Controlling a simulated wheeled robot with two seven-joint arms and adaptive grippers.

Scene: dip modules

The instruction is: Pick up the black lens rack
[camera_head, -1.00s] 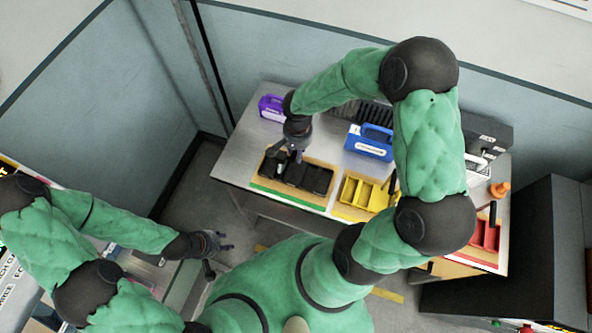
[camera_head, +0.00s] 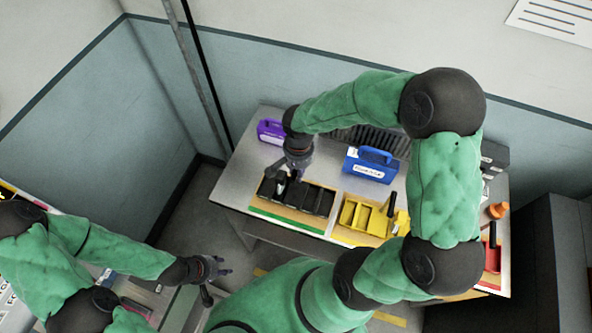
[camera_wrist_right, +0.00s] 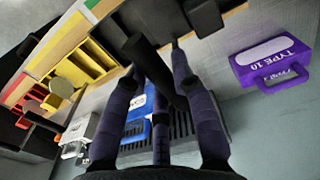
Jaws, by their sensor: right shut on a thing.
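The black lens rack (camera_head: 318,201) is a dark tray with several compartments, on a wooden mat with a green front edge at the left of the workbench. My right gripper (camera_head: 289,179) is over the rack's left end. In the right wrist view my right gripper (camera_wrist_right: 154,68) has its fingers closed around a black upright handle (camera_wrist_right: 144,55), with part of the rack (camera_wrist_right: 205,14) beyond it. I cannot tell whether the rack is clear of the mat. My left gripper (camera_head: 216,268) is away from the bench at the lower left, fingers apart and empty.
A yellow rack (camera_head: 365,214) with a black handle stands to the right of the black rack, and a red rack (camera_head: 492,258) further right. A purple case (camera_head: 271,131) and a blue case (camera_head: 370,166) stand behind. A dark cabinet (camera_head: 555,255) is right of the bench.

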